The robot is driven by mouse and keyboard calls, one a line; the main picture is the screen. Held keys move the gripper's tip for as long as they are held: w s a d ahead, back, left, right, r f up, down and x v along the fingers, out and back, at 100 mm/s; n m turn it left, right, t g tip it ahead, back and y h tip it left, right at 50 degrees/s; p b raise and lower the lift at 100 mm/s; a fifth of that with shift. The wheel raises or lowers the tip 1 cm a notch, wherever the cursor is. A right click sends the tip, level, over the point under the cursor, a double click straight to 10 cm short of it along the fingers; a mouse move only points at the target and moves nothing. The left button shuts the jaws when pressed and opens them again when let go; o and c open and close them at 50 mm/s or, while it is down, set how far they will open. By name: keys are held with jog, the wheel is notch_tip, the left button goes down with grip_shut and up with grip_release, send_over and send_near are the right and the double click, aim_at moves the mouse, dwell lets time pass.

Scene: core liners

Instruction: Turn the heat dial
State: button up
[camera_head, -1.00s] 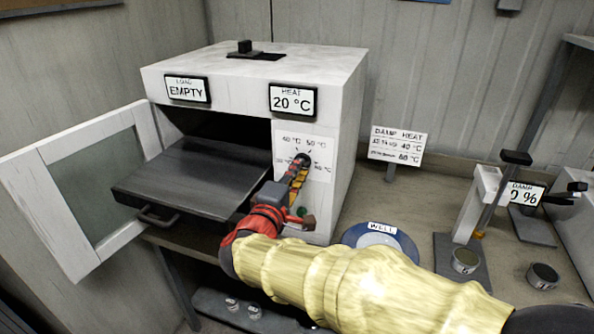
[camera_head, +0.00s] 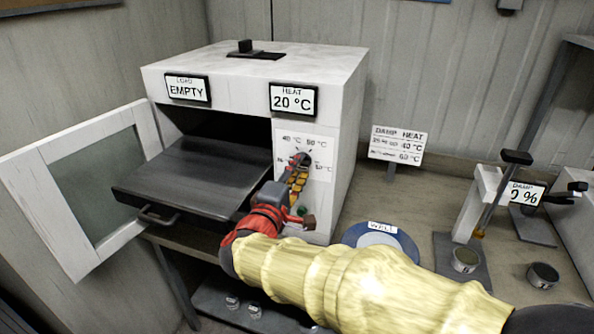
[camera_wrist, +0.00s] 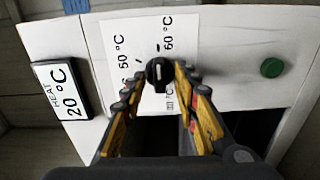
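The heat dial (camera_wrist: 160,72) is a small black knob with a white pointer line on the white oven's front panel (camera_wrist: 215,55). Temperature marks such as 50 °C and 60 °C are printed around it. My gripper (camera_wrist: 160,80) is open, with one yellow-padded finger on each side of the dial. A gap shows between the dial and each finger. In the head view my gripper (camera_head: 299,168) is at the panel and largely hides the dial. The heat display (camera_head: 293,99) reads 20 °C and also shows in the wrist view (camera_wrist: 61,90).
A green button (camera_wrist: 271,67) sits on the panel beside the dial. The oven door (camera_head: 85,185) stands open at the left, with a dark tray (camera_head: 185,180) pulled out. The load display (camera_head: 187,88) reads EMPTY. A damp-heat sign (camera_head: 398,144) stands to the right.

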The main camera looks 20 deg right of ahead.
jog(key=v, duration=1.2)
